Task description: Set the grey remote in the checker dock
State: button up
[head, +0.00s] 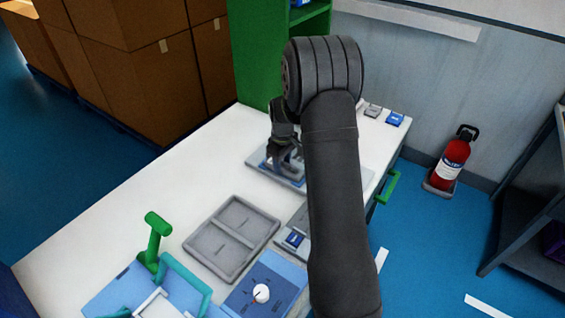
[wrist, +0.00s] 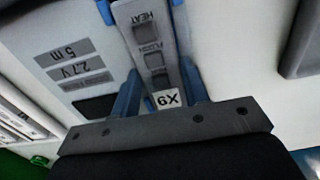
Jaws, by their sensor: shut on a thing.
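My gripper (wrist: 158,98) is shut on the grey remote (wrist: 147,48), with one blue finger on each side of it. The remote is a long grey strip with dark buttons marked HEAT and FLUSH and a white X9 label near my gripper. It lies over or against the pale checker (wrist: 65,25), whose grey labels read 5 m and 2.7 V beside a dark display. Blue pieces flank the remote's far end; whether it is seated in the dock cannot be told. In the head view my gripper (head: 285,158) points down over the checker (head: 262,163), and my arm hides part of it.
Small items (head: 395,118) sit at the far right corner.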

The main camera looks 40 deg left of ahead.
aim_at(283, 164)
jog(key=o, duration=1)
notch_tip(283, 164, up, 12)
jog(key=shift+r, duration=0.15)
notch_tip(283, 164, down, 12)
jog(key=shift+r, duration=1.8)
jog(key=shift+f, duration=0.15)
